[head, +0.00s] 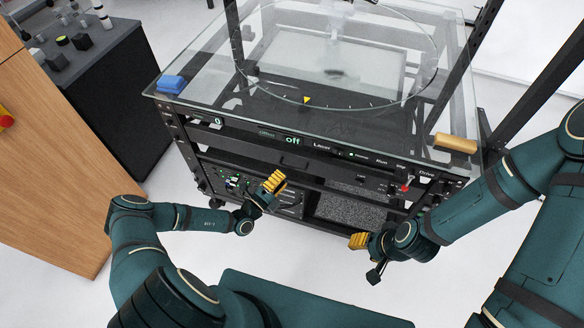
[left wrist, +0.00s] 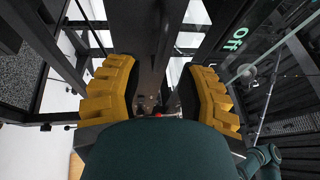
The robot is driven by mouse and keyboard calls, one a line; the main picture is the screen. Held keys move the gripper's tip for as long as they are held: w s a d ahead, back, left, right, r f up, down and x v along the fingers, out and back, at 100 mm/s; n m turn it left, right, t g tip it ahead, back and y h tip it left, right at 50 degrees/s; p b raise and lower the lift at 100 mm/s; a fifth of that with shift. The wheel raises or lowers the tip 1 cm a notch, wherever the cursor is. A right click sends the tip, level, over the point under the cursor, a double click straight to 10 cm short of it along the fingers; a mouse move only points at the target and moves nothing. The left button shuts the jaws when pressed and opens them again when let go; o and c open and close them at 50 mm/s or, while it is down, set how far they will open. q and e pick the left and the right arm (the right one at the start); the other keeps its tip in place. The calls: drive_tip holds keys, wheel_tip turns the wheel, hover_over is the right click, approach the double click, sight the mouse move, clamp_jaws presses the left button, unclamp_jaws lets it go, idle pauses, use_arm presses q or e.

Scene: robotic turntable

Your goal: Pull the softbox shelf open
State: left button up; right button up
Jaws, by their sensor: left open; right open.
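The turntable rack (head: 225,160) stands ahead of me with a glass top. Below its control panel, a dark shelf front with a small handle (head: 293,162) runs across; I take this to be the softbox shelf, though no label is readable. It looks closed. My left gripper (head: 273,182) is open with yellow fingers, just in front of the rack and below the handle in the picture. In the left wrist view its fingers (left wrist: 160,70) stand apart on either side of a dark bar (left wrist: 152,35); contact cannot be told. My right gripper (head: 359,241) is open and empty before the rack's lower right.
A red-tipped switch (head: 405,187) sticks out at the right. A wooden cabinet (head: 50,150) stands at the left. The white floor before the rack is clear.

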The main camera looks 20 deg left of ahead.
sight(292, 168)
use_arm(q)
drive_tip(key=shift+x, duration=2.8)
drive_tip(key=shift+o, duration=0.3)
clamp_jaws()
